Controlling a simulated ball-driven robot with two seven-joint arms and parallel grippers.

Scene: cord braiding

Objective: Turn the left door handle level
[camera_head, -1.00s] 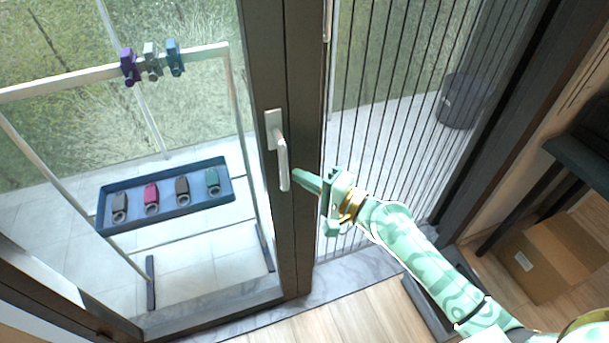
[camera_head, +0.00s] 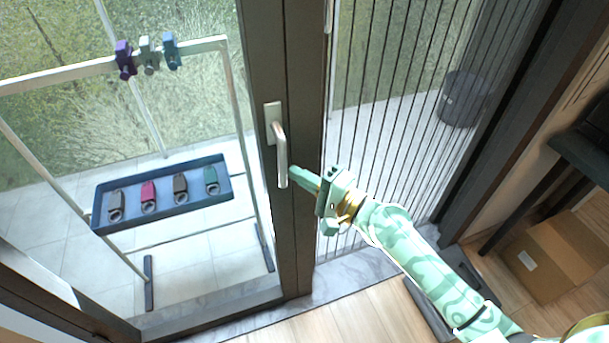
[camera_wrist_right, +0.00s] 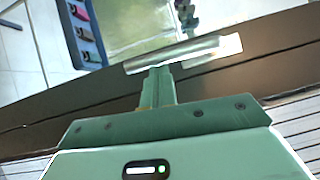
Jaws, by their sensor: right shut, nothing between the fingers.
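The door handle (camera_head: 280,155) is a pale metal lever on a light plate, fixed to the dark door frame. Its lever hangs straight down from the plate. My right gripper (camera_head: 294,172) is shut and empty, with its fingertips close to the right side of the lever's lower part. In the right wrist view the shut fingers (camera_wrist_right: 159,78) reach up to the lever (camera_wrist_right: 172,54); I cannot tell whether they touch it. My left gripper is not in view.
Behind the glass stands a white rack (camera_head: 60,80) with several clips on its top bar and a blue tray (camera_head: 165,220) holding several clips. A slatted screen (camera_head: 385,120) is right of the door frame. A cardboard box (camera_head: 550,260) stands at the right.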

